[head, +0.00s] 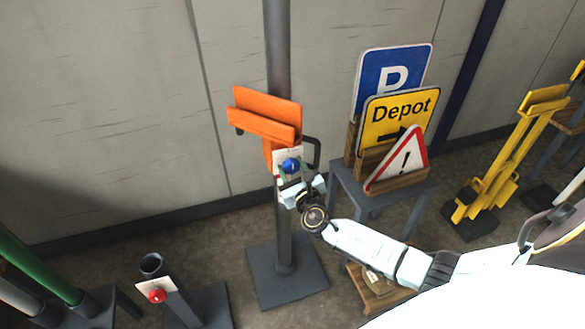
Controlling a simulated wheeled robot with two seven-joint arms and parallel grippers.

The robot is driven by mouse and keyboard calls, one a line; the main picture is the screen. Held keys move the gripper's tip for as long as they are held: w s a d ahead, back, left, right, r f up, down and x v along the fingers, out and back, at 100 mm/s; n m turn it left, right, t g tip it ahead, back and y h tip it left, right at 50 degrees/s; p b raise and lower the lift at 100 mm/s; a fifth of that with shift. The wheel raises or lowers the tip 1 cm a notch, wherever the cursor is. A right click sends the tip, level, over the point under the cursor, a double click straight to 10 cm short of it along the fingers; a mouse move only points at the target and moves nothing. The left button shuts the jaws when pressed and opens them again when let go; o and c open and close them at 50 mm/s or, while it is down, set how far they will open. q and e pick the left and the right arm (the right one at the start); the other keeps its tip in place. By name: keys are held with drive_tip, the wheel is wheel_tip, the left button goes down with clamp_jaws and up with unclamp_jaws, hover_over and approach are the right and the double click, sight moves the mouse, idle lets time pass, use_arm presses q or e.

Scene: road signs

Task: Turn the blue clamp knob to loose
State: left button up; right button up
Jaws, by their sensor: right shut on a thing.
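The blue clamp knob (291,165) sits on a pale plate (283,155) on the grey post (277,60), just below an orange bracket (265,117). My right gripper (292,176) reaches in from the right and is shut on the blue knob, whose upper part shows above the gripper. The fingertips are small in the picture and partly hidden by the wrist. Any marks on the plate are too small to read. My left gripper is not in view.
A stand (372,198) holding a blue P sign (393,75), a yellow Depot sign (397,120) and a warning triangle (402,160) stands right of the post. A short tube with a red knob (157,296) is at lower left. Yellow stands (497,165) are at right.

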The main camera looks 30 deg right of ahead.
drive_tip(key=o, duration=1)
drive_tip(key=shift+s, duration=0.2)
drive_tip(key=shift+p+v, duration=0.4)
drive_tip(key=shift+v, duration=0.7)
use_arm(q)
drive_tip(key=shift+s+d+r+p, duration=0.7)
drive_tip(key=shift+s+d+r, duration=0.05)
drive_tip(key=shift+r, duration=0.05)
use_arm(e)
drive_tip(key=v, duration=1)
drive_tip(key=shift+s+a, duration=0.2)
drive_tip(key=shift+s, duration=0.15)
